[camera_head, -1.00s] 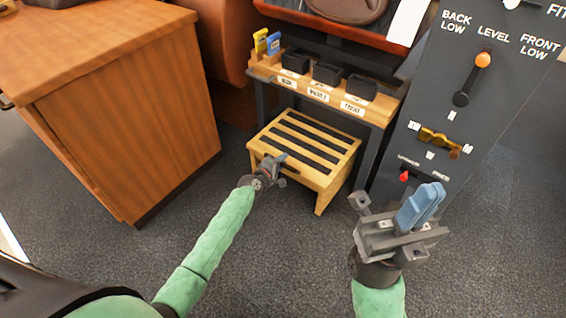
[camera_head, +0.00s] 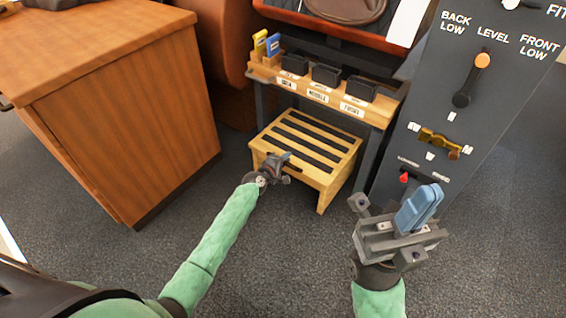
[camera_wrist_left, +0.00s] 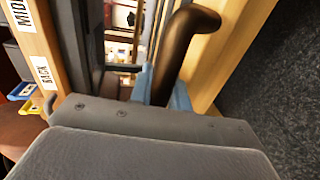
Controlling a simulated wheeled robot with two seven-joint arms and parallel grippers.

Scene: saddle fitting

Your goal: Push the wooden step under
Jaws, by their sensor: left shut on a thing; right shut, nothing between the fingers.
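The wooden step (camera_head: 345,151) has dark tread strips across its top and stands on the carpet at the front of the rack, its rear part under the wooden shelf. My left gripper (camera_head: 277,162) is at the step's front edge, shut on the dark curved handle. In the left wrist view the brown handle (camera_wrist_left: 182,50) runs between the blue fingers, beside the pale wood. The fingertips are partly hidden there. My right gripper (camera_head: 418,207) is shut and empty, held up at the right, apart from the step.
The shelf (camera_head: 375,112) bears black bins and labels above the step, with a dark rack leg (camera_head: 368,160) at right. A grey control panel (camera_head: 470,120) stands further right. A wooden cabinet (camera_head: 130,130) stands at left. The carpet in front is clear.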

